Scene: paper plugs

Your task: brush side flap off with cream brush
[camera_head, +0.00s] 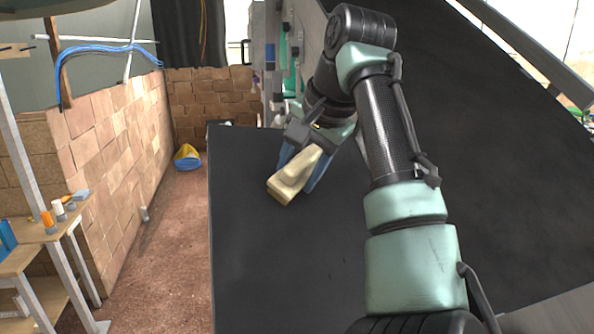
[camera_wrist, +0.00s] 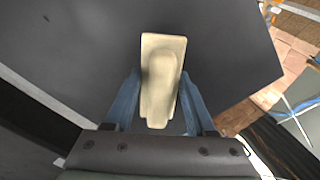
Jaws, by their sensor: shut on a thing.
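The cream brush (camera_head: 284,187) is a pale block with a raised grip. My gripper (camera_head: 303,169) has its blue fingers shut on the brush's grip, one on each side. In the wrist view the brush (camera_wrist: 161,50) points away from my gripper (camera_wrist: 160,98), over a dark surface. A wide, flat black panel (camera_head: 265,255), likely the side flap, lies below the brush; it also shows in the wrist view (camera_wrist: 235,55). Its top looks mostly bare. I cannot tell whether the brush touches it. My arm hides part of the panel's right side.
A large black sloping belt (camera_head: 480,110) rises at the right. A brick wall (camera_head: 115,150) and a wooden workbench (camera_head: 45,240) stand at the left. A blue and yellow bundle (camera_head: 187,157) lies on the floor at the back. The reddish floor strip (camera_head: 175,260) is mostly clear.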

